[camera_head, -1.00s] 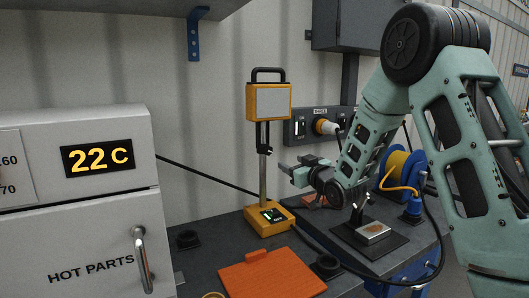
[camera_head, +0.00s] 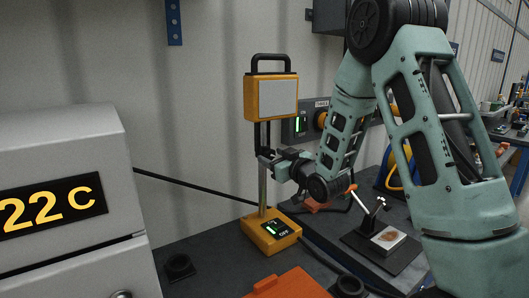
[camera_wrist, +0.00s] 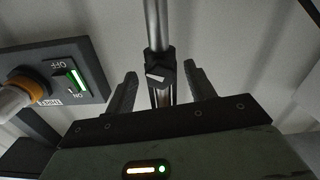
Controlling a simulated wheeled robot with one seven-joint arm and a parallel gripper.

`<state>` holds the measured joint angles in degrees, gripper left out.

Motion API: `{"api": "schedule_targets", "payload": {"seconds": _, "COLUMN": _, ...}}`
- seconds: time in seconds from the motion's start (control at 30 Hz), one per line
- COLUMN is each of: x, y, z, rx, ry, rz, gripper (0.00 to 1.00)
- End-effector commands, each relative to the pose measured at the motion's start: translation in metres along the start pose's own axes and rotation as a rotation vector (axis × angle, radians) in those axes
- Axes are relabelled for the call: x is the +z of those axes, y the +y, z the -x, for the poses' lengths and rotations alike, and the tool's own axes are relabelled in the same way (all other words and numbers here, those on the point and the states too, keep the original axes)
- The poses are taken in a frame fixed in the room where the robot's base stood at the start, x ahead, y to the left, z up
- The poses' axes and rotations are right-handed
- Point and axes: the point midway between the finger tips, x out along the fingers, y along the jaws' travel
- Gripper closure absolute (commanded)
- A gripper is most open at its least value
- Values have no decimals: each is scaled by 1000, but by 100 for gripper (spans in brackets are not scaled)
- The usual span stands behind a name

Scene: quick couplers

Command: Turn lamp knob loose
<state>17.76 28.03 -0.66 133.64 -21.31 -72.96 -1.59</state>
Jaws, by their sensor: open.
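The yellow lamp (camera_head: 271,98) has a grey panel and a black handle. The lamp knob (camera_wrist: 155,76) is a small dark piece with a pale mark on the pole's clamp, seen in the wrist view. My gripper (camera_head: 267,157) is at the pole just below the lamp head. In the wrist view my gripper (camera_wrist: 161,90) is open, one finger on each side of the clamp, with visible gaps. Whether a finger touches the knob is hidden in the head view.
A wall switch box (camera_wrist: 75,80) with an orange and white plug is close to my gripper. A grey cabinet (camera_head: 70,190) reading 22 C stands at left.

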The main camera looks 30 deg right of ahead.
Motion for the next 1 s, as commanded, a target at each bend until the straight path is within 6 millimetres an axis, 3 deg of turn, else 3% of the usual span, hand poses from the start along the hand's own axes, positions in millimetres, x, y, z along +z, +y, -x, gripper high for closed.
{"api": "schedule_targets", "payload": {"seconds": 0.37, "x": 0, "y": 0, "z": 2, "rx": 1, "ry": 0, "rz": 0, "gripper": 46}}
{"api": "schedule_targets", "payload": {"seconds": 0.53, "x": 0, "y": 0, "z": 2, "rx": 1, "ry": 0, "rz": 0, "gripper": 87}}
{"api": "schedule_targets", "payload": {"seconds": 0.57, "x": 0, "y": 0, "z": 2, "rx": 1, "ry": 0, "rz": 0, "gripper": 90}}
{"api": "schedule_targets", "payload": {"seconds": 1.0, "x": 3, "y": 0, "z": 2, "rx": 0, "ry": 3, "rz": 79, "gripper": 90}}
